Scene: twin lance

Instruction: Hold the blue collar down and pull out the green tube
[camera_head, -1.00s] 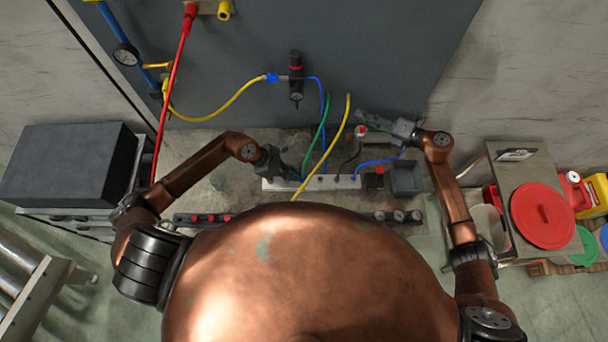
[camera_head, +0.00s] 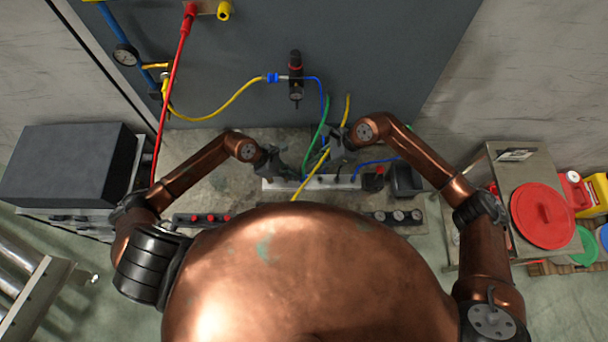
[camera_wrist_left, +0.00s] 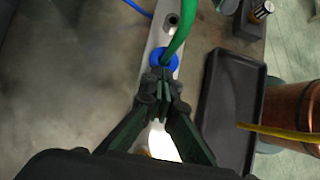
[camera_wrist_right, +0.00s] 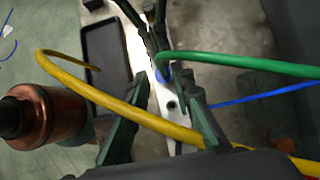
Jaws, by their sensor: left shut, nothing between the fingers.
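The green tube (camera_head: 316,126) runs down to a pale manifold block (camera_head: 268,184). In the left wrist view the green tube (camera_wrist_left: 182,36) enters a blue collar (camera_wrist_left: 164,60). My left gripper (camera_wrist_left: 164,84) is shut and empty, its tips right at the near edge of the collar; whether they press on it I cannot tell. In the right wrist view the blue collar (camera_wrist_right: 162,75) is partly hidden by the green tube (camera_wrist_right: 240,62). My right gripper (camera_wrist_right: 150,92) is open, its fingers apart near the tube and collar, with no tube clamped.
A yellow tube (camera_wrist_right: 115,99) arcs across my right gripper's fingers in the right wrist view. A blue tube (camera_head: 375,162) leaves the block's right side. A dark tray (camera_wrist_left: 226,115) lies beside the block. A regulator (camera_head: 295,75) hangs on the panel behind.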

